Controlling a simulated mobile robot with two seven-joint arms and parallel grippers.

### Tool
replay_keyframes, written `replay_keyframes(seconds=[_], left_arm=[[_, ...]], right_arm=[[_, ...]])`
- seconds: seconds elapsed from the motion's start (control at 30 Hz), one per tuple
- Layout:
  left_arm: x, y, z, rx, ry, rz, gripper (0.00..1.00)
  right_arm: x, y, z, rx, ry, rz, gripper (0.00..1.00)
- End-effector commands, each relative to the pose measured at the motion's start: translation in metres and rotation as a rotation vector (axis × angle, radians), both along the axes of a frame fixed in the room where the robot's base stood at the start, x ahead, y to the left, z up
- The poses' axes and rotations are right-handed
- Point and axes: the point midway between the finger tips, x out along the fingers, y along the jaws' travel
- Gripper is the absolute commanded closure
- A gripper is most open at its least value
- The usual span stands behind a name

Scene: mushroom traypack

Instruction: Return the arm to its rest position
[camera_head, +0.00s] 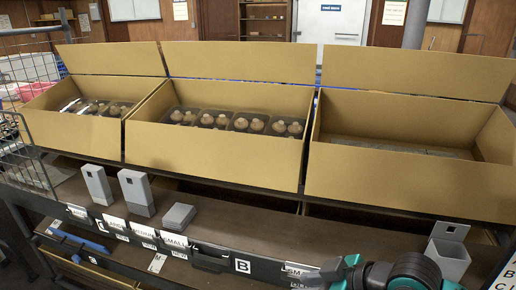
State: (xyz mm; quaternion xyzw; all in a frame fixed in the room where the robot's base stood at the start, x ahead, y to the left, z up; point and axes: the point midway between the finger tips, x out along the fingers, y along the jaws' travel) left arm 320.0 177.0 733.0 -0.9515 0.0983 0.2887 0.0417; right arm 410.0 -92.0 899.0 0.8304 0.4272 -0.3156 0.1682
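Part of my arm, with teal and black links, shows at the bottom right, in front of the shelf edge. No gripper fingers can be made out on it. My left arm and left gripper are out of view. Three open cardboard boxes stand in a row on the rack: a left box (72,132), a middle box (210,158) and a right box (400,181). The left and middle boxes hold clear trays of brown mushrooms (207,119). In the right box only clear tray-like edges show low down; its contents are mostly hidden.
A brown shelf (270,226) runs below the boxes, largely bare in the middle. Grey holders (137,193) stand at its left, and another grey holder (448,251) stands at the right beside my arm. A wire cage (30,155) borders the left.

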Motion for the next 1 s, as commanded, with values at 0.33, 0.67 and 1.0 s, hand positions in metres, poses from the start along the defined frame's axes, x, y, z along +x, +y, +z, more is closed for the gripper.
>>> replay_keyframes(seconds=[0.33, 0.67, 1.0], left_arm=[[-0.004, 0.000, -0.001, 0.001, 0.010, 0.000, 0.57], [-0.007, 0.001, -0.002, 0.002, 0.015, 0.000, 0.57], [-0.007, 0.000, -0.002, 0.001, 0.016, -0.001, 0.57]], right_arm=[[-0.017, -0.030, -0.095, 0.171, -0.078, -0.483, 0.68], [-0.087, -0.080, -0.162, 0.077, -0.111, -0.725, 0.68], [-0.095, -0.085, -0.167, 0.062, -0.115, -0.739, 0.68]])
